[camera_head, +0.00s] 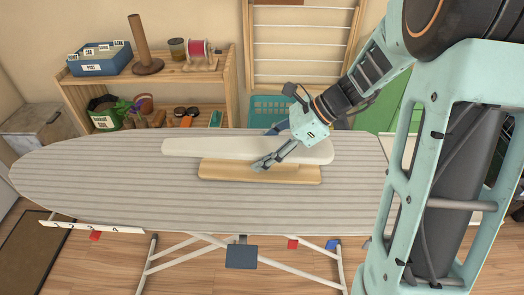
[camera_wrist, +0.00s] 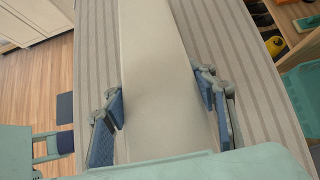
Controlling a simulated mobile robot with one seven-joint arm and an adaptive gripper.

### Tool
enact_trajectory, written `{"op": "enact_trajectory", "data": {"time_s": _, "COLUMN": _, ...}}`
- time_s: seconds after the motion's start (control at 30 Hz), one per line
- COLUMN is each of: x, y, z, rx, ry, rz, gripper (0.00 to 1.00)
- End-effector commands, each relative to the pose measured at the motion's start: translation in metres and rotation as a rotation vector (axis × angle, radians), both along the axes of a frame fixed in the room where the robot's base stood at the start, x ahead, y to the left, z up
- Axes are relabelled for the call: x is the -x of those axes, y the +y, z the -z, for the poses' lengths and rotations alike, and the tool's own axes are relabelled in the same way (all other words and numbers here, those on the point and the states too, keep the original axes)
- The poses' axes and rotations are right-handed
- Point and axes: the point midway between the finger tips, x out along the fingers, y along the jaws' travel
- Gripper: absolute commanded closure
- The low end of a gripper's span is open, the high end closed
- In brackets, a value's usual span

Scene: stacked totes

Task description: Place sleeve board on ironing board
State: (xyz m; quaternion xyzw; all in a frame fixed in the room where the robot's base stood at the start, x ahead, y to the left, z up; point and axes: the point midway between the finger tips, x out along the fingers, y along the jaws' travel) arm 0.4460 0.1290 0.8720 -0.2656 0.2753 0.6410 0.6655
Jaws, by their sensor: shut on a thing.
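The sleeve board (camera_head: 200,148) has a long cream padded top over a light wooden base (camera_head: 230,172). It lies lengthwise over the striped ironing board (camera_head: 80,185), near its middle and toward the back edge. My gripper (camera_head: 274,149) comes from the upper right and is shut across the width of the padded top. In the wrist view, one blue-padded finger is on each side of the cream top (camera_wrist: 155,70). The base looks to be on or just above the ironing board; I cannot tell whether it touches.
A wooden shelf (camera_head: 160,85) behind the board holds a blue file box (camera_head: 92,61), thread spools and several small items. A teal basket (camera_head: 268,110) stands behind the board. A grey box (camera_head: 48,128) is at the left. The ironing board's left half is clear.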

Motion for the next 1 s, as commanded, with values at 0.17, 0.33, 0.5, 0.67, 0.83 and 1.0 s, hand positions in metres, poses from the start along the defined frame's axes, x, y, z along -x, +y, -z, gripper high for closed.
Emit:
{"op": "enact_trajectory", "data": {"time_s": 0.17, "x": 0.000, "y": 0.000, "z": 0.001, "rx": 0.000, "ry": 0.001, "rz": 0.001, "gripper": 0.32}}
{"op": "enact_trajectory", "data": {"time_s": 0.33, "x": 0.000, "y": 0.000, "z": 0.001, "rx": 0.000, "ry": 0.000, "rz": 0.000, "gripper": 0.30}}
{"op": "enact_trajectory", "data": {"time_s": 0.5, "x": 0.000, "y": 0.000, "z": -0.002, "rx": 0.000, "ry": 0.000, "rz": 0.000, "gripper": 0.30}}
{"op": "enact_trajectory", "data": {"time_s": 0.67, "x": 0.000, "y": -0.013, "z": -0.017, "rx": 0.000, "ry": -0.002, "rz": 0.002, "gripper": 0.30}}
{"op": "enact_trajectory", "data": {"time_s": 0.83, "x": 0.000, "y": -0.040, "z": -0.044, "rx": 0.001, "ry": -0.003, "rz": 0.004, "gripper": 0.30}}
{"op": "enact_trajectory", "data": {"time_s": 1.0, "x": 0.002, "y": -0.064, "z": -0.068, "rx": 0.002, "ry": -0.002, "rz": 0.004, "gripper": 0.30}}
